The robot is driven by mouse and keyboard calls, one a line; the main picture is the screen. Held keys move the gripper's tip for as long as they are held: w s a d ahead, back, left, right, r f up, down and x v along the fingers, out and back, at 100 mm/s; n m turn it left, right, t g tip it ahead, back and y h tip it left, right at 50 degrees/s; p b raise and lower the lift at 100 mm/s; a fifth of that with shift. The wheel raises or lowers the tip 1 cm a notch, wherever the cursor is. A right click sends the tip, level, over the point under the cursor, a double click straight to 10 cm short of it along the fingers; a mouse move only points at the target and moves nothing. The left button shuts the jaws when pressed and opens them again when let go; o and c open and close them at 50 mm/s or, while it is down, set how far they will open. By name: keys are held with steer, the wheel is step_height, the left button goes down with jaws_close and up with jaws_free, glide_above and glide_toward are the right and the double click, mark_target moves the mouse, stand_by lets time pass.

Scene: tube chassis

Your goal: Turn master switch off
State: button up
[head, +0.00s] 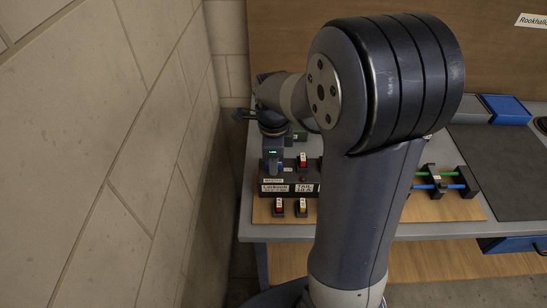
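A black switch panel (313,178) stands on a wooden board on the bench, just left of my arm. A small label that seems to read MASTER (272,181) is on its left part, above larger white labels. My gripper (272,170) points down over the panel's left end, directly above that label. The master switch itself is not clearly seen; my gripper covers the spot. I cannot tell whether the gripper touches it, or whether its fingers are open or shut.
A red-and-white switch (303,160) is right of the gripper. A red block (279,207) and a yellow one (301,207) are at the board's front. Tubes in black clamps (433,181) lie to the right. A block wall (110,130) rises close on the left.

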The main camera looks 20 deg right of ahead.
step_height(320, 180, up, 11)
stand_by(0.6)
steer(key=shift+f, duration=0.2)
step_height(320, 180, down, 11)
steer(key=shift+r, duration=0.2)
stand_by(0.4)
